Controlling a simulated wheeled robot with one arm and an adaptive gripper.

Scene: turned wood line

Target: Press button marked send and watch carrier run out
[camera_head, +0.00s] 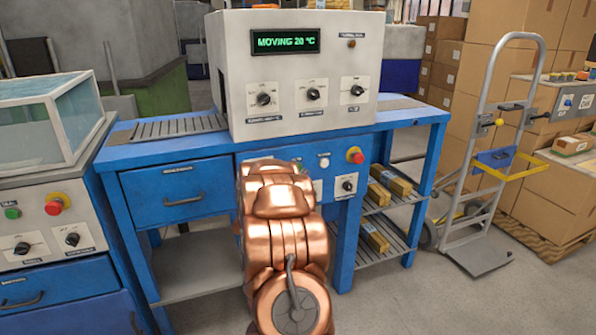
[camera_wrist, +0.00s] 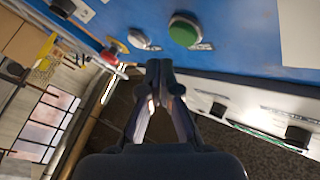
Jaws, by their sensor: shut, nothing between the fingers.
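The grey machine (camera_head: 300,75) stands on a blue bench, its green display (camera_head: 285,42) reading "MOVING 20 °C". The blue front panel (camera_head: 330,205) carries a white button (camera_head: 324,161) and a red mushroom button (camera_head: 355,155). The wrist view shows a green button (camera_wrist: 184,30) and a white button (camera_wrist: 138,38) on the blue panel; their labels are too small to read. My gripper (camera_wrist: 160,68) is shut and empty, its tips close to these two buttons; contact cannot be told. My arm hides it in the head view. I cannot make out a carrier.
A slatted bed (camera_head: 180,127) extends left of the machine. A glass-sided tank (camera_head: 55,120) on another station stands at left. A hand truck (camera_head: 490,150) and stacked cartons (camera_head: 570,190) stand at right. Long packages (camera_head: 390,181) lie on the bench's lower shelves.

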